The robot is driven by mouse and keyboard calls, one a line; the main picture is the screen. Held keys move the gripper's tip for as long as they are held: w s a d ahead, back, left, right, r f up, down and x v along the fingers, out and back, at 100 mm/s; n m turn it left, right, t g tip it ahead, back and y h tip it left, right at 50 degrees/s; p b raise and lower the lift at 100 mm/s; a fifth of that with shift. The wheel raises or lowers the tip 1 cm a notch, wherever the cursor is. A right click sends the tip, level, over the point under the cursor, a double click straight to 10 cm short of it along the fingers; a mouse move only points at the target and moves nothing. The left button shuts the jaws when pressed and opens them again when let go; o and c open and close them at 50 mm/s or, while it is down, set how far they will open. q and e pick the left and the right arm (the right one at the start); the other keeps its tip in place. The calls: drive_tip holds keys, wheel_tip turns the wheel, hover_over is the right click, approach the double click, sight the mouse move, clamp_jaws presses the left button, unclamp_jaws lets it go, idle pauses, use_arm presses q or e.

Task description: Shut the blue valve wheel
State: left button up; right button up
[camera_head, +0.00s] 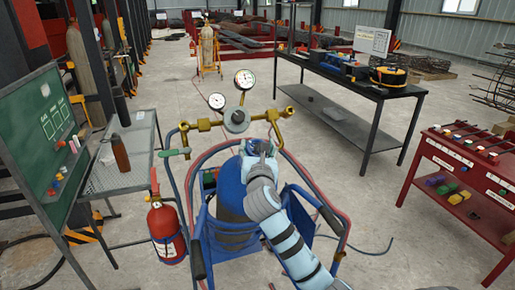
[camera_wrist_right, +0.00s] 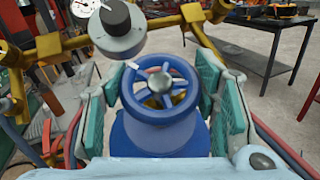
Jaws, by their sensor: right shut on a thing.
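The blue valve wheel (camera_wrist_right: 158,111) sits on top of a blue cylinder, with spokes, a grey hub and a small white mark on its rim. My right gripper (camera_wrist_right: 160,98) has its teal-padded fingers on both sides of the wheel and is shut on it. In the head view the right gripper (camera_head: 258,148) comes down over the top of the blue cylinder (camera_head: 231,190) and hides most of the wheel. My left gripper is in neither view.
A brass manifold with a grey regulator knob (camera_head: 236,119) and two gauges (camera_head: 244,79) stands just behind the wheel. Red and blue hoses loop around the cart. A red fire extinguisher (camera_head: 166,233) stands at left, a red table (camera_head: 463,165) at right.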

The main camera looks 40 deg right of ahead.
drive_tip(key=shift+r+m+g+h+p, duration=0.1)
drive_tip(key=shift+m+g+h+p, duration=0.65)
drive_tip(key=shift+m, duration=0.25)
drive_tip(key=m+g+h+p, duration=0.1)
drive_tip(key=m+g, duration=0.1)
drive_tip(key=shift+m+p, duration=0.35)
drive_tip(key=shift+m, duration=0.05)
drive_tip(key=m+g+h+p, duration=0.1)
drive_tip(key=m+g, duration=0.1)
drive_tip(key=shift+m+g, duration=0.3)
drive_tip(key=shift+g, duration=0.05)
drive_tip(key=shift+m+g+h+p, duration=0.35)
drive_tip(key=shift+m+g+h, duration=0.1)
drive_tip(key=shift+m+g, duration=0.65)
drive_tip(key=o, duration=1.2)
drive_tip(key=shift+s, duration=0.1)
